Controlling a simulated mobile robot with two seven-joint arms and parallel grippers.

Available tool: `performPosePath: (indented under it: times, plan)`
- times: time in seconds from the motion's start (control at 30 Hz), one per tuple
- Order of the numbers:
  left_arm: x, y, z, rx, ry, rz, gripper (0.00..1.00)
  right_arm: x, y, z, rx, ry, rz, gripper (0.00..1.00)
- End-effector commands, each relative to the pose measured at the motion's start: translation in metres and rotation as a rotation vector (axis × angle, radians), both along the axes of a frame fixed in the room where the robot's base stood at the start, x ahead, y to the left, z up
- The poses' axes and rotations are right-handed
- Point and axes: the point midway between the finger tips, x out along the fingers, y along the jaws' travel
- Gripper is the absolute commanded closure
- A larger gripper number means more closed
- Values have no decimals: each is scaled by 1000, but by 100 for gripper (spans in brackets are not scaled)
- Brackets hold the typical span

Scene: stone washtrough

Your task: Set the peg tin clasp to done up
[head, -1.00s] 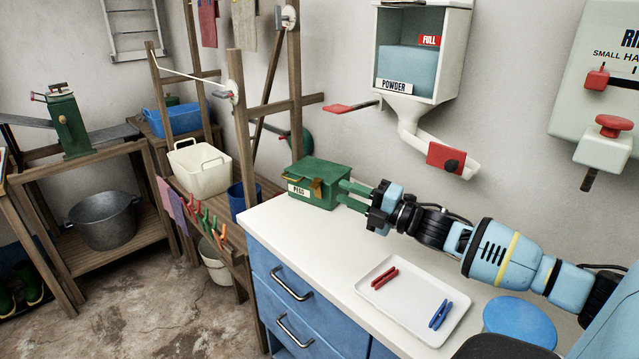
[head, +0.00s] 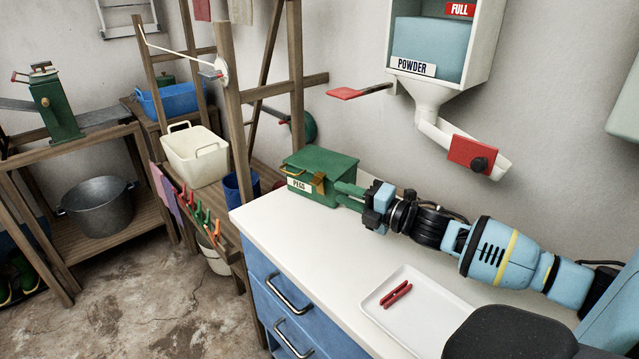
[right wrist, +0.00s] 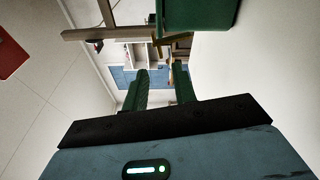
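The green peg tin (head: 335,166), with a PEGS label, stands lidded at the back left corner of the white worktop. Its brass clasp (head: 318,182) is on the front and seems to stand out from it; I cannot tell its exact setting. My right gripper (head: 341,191) points left at the tin's front right, its green fingers apart and close to the clasp. In the right wrist view the tin (right wrist: 197,15) is at the top, with brass-coloured clasp parts (right wrist: 180,43) beyond the spread fingers (right wrist: 160,70). Nothing shows between the fingers. My left gripper is out of view.
A wooden post (head: 236,110) stands left of the tin.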

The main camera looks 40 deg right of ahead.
Motion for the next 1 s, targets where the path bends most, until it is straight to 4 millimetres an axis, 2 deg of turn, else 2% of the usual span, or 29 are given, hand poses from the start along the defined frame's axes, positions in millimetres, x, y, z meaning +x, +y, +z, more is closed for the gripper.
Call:
performPosePath:
  times: [0.7,1.0]
  plan:
    - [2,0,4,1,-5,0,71,62,19,1,3,-2,-2,73]
    - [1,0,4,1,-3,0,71,72,22,0,0,0,0,73]
